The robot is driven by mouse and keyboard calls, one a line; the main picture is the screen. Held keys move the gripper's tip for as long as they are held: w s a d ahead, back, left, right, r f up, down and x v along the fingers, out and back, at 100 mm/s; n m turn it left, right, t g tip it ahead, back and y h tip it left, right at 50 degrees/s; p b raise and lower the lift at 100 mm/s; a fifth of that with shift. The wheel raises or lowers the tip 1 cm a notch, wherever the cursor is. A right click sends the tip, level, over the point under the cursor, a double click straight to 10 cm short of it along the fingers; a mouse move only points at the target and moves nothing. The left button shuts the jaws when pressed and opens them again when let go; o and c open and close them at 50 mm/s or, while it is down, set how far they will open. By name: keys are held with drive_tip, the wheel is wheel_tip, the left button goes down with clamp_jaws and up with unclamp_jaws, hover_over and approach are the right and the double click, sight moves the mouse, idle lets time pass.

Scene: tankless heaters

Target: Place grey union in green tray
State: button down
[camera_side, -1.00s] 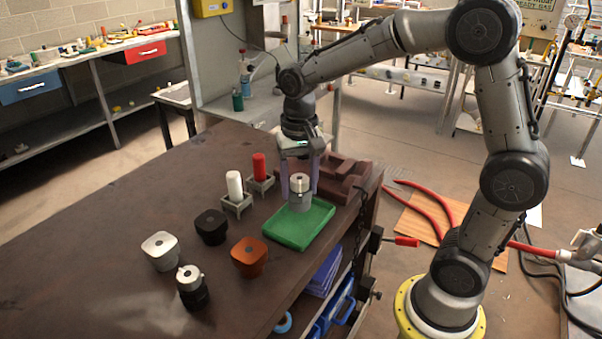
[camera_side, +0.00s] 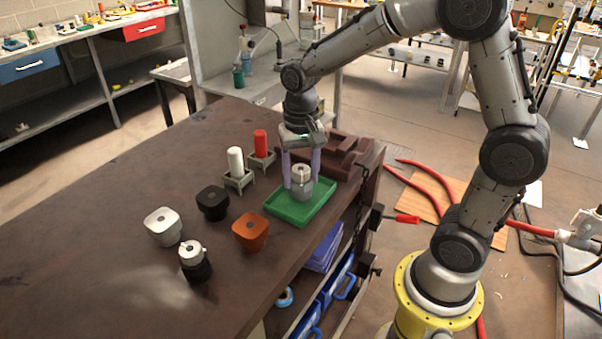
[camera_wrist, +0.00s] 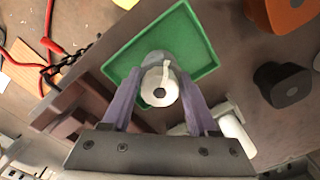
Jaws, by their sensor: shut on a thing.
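The grey union (camera_side: 302,182) is upright between the fingers of my gripper (camera_side: 301,172), inside the outline of the green tray (camera_side: 287,211). In the wrist view the union (camera_wrist: 158,92) shows its pale round top with a dark hole, and my purple-grey fingers (camera_wrist: 159,100) close on its two sides. The green tray (camera_wrist: 199,62) lies beneath it in that view. The union looks low, at or just above the tray floor; I cannot tell whether it touches.
A white cylinder (camera_side: 235,160) and a red cylinder (camera_side: 261,143) stand in grey holders beside the tray. Black (camera_side: 212,202), orange (camera_side: 250,231) and white (camera_side: 163,226) blocks and a black-and-silver fitting (camera_side: 195,261) stand to the left.

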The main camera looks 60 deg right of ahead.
drive_tip(key=shift+f, duration=0.5)
drive_tip(key=shift+c, duration=0.4)
unclamp_jaws()
drive_tip(key=shift+f, duration=0.1)
drive_tip(key=s+r+t, duration=0.1)
drive_tip(key=s+r, duration=0.2)
drive_tip(key=r, duration=1.4)
drive_tip(key=s+a+f+n+t, duration=0.1)
drive_tip(key=s+f+n+t, duration=0.1)
drive_tip(key=s, duration=0.5)
drive_tip(key=s+a+f+n+t, duration=0.1)
drive_tip(key=s+f+n+t, duration=0.1)
drive_tip(key=s+f+n, duration=0.2)
drive_tip(key=s+n, duration=0.2)
drive_tip(key=s, duration=0.1)
drive_tip(key=shift+a+t, duration=0.25)
drive_tip(key=shift+t, duration=0.05)
